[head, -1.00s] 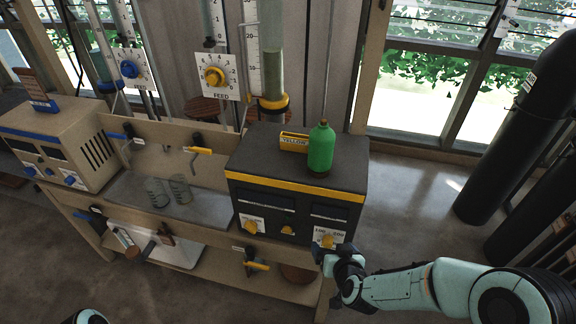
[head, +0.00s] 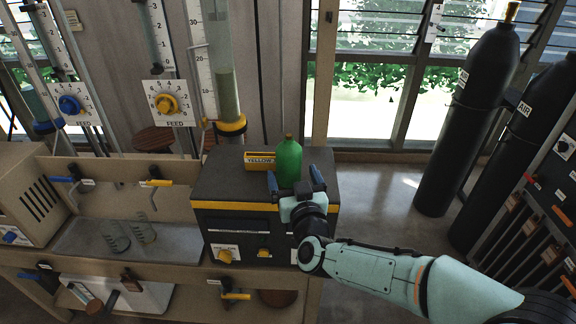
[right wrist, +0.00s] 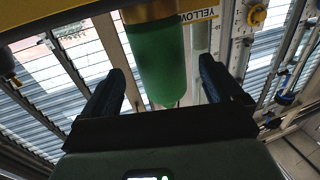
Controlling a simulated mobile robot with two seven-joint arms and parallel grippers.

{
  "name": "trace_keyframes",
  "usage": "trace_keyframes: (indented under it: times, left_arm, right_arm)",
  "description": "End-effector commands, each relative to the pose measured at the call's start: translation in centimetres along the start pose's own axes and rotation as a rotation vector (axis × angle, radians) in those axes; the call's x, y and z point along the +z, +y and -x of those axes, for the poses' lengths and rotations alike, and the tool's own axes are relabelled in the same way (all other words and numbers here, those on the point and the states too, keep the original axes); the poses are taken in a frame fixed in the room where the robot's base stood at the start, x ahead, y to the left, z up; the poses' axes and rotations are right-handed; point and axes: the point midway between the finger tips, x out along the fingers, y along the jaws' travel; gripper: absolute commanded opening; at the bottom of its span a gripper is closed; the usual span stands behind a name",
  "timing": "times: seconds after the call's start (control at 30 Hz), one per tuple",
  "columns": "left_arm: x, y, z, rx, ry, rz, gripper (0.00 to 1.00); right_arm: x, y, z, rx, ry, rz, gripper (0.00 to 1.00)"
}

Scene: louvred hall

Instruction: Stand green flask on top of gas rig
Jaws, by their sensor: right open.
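The green flask (head: 289,160) stands upright on the right part of a dark box (head: 222,186) with a yellow stripe. It also shows in the right wrist view (right wrist: 160,62), between the two fingers. My right gripper (head: 295,183) is open at the box's front edge, its fingers pointing towards the flask and apart on either side of it. In the wrist view the open right gripper (right wrist: 158,92) has gaps beside the flask. I cannot tell for certain which thing is the gas rig. My left gripper is not in view.
A yellow block labelled YELLOW (head: 259,161) sits left of the flask. A beige box (head: 31,192) and glass beakers (head: 142,232) stand left on the bench. Tall black cylinders (head: 468,115), one marked AIR, stand at right. Floor between bench and cylinders is clear.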

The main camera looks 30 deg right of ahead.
Motion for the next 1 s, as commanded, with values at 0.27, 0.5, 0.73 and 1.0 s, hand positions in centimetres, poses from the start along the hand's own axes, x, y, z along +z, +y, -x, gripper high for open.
trace_keyframes:
  times: [0.27, 0.5, 0.73, 1.0]
  left_arm:
    - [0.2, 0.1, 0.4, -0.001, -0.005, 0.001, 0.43]
    - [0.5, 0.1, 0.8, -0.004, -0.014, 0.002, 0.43]
    - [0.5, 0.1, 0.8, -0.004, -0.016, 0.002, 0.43]
    - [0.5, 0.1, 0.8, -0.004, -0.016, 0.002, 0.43]
  right_arm:
    - [-0.4, 0.0, -2.3, 0.001, -0.002, 0.000, 0.93]
    - [-0.9, 0.0, -5.7, 0.001, -0.003, 0.000, 0.93]
    - [-0.9, 0.0, -6.3, 0.000, -0.001, 0.001, 0.93]
    - [-0.9, 0.0, -6.2, 0.000, -0.001, 0.000, 0.32]
